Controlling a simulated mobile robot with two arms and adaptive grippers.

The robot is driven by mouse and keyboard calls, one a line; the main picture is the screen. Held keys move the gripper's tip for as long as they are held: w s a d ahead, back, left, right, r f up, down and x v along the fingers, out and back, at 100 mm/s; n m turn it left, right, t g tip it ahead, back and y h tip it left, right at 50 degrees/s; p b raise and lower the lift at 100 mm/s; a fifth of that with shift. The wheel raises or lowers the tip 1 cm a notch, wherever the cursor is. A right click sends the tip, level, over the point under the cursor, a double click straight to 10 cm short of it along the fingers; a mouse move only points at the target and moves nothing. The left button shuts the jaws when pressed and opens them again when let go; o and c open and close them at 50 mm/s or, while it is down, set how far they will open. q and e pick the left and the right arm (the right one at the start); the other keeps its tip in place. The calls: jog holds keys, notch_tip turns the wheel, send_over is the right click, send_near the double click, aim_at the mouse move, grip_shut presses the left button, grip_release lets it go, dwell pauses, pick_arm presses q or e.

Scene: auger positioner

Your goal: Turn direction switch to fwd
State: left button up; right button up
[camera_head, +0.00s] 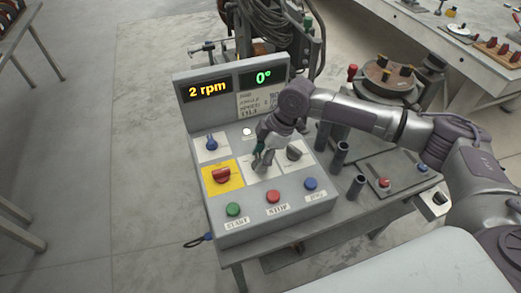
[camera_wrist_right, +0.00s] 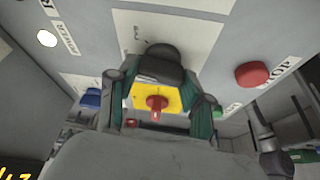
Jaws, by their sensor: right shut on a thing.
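The control box (camera_head: 222,135) stands on a table, with a white plate in its middle under my right gripper (camera_head: 260,163). The direction switch is mostly hidden by the gripper in the head view. In the right wrist view a black knob (camera_wrist_right: 163,60), taken as this switch, sits on the white plate (camera_wrist_right: 205,18) between the fingertips of my right gripper (camera_wrist_right: 162,82). The gripper is shut on the knob. The plate's lettering is too small to read surely. My left gripper is out of view.
A red knob on a yellow plate (camera_head: 236,188) and a grey knob (camera_head: 294,153) flank the gripper. Green (camera_head: 233,209), red (camera_head: 273,196) and blue (camera_head: 310,183) buttons line the front. The displays read 2 rpm (camera_head: 208,89) and 0° (camera_head: 263,77). Dark posts (camera_head: 340,155) stand at the right.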

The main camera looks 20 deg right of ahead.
jog(key=m+p, duration=0.1)
jog(key=p, duration=0.1)
jog(key=m+t+p, duration=0.1)
jog(key=m+p, duration=0.2)
jog(key=p, duration=0.1)
jog(key=shift+s+a+r+m+t+h, duration=0.1)
jog(key=shift+s+r+m+t+h, duration=0.05)
jog(key=shift+r+m+t+h, duration=0.2)
jog(key=shift+f+m+t+h+p, duration=0.25)
jog(key=shift+m+t+p, duration=0.1)
jog(key=shift+m+p, duration=0.95)
jog(key=o, duration=1.2)
jog(key=shift+c, duration=0.2)
jog(key=v, duration=1.2)
jog(key=shift+a, duration=0.1)
